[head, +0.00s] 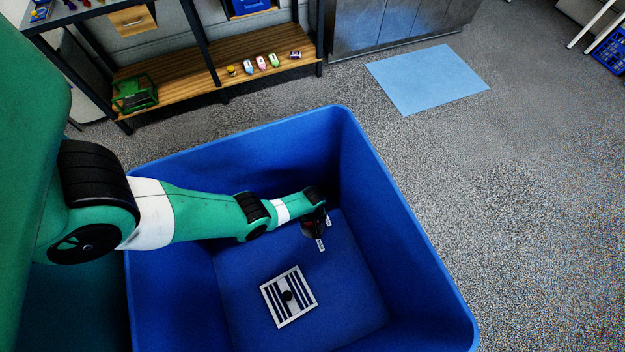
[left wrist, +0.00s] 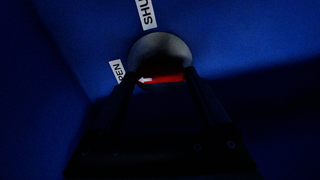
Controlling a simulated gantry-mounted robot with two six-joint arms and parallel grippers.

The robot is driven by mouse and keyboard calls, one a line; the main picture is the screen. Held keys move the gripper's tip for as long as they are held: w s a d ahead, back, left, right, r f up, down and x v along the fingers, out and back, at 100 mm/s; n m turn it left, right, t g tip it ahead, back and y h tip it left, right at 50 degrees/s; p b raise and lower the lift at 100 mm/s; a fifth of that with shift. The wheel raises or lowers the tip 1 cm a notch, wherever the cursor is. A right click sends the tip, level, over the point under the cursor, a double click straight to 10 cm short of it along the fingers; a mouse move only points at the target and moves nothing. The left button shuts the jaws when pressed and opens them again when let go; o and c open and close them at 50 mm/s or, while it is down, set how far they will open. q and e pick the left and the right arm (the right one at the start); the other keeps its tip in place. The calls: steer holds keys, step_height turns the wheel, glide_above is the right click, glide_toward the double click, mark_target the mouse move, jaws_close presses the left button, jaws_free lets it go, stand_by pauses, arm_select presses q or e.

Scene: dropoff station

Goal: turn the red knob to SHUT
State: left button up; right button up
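The red knob (left wrist: 165,78) is a red bar on a round grey disc (left wrist: 160,48) in the left wrist view. A white arrow (left wrist: 145,80) at the bar's left end points toward the partly covered OPEN label (left wrist: 116,71). The SHUT label (left wrist: 148,13) is above the disc, cut by the frame's top. My left gripper (left wrist: 161,77) has its dark fingers apart, one near each end of the bar; I cannot tell whether they touch it. In the head view my left gripper (head: 313,226) is down inside the blue bin, largely covering the knob. My right gripper is not in view.
The blue bin (head: 398,205) has high walls around my left arm. A white slotted grate (head: 275,291) with a black centre lies on its floor. A shelf (head: 190,90) with small items stands behind, and a light blue mat (head: 427,78) lies on the grey floor.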

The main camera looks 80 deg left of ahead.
arm_select(q)
steer(key=c, duration=0.8)
steer(key=shift+o, duration=0.2)
steer(key=shift+m, duration=0.4)
steer(key=m, duration=0.3)
steer(key=shift+m, duration=0.3)
steer(key=m, duration=0.3)
steer(key=shift+m, duration=0.3)
steer(key=m, duration=0.3)
steer(key=shift+m, duration=0.3)
steer(key=shift+f+m, duration=0.1)
steer(key=shift+m, duration=2)
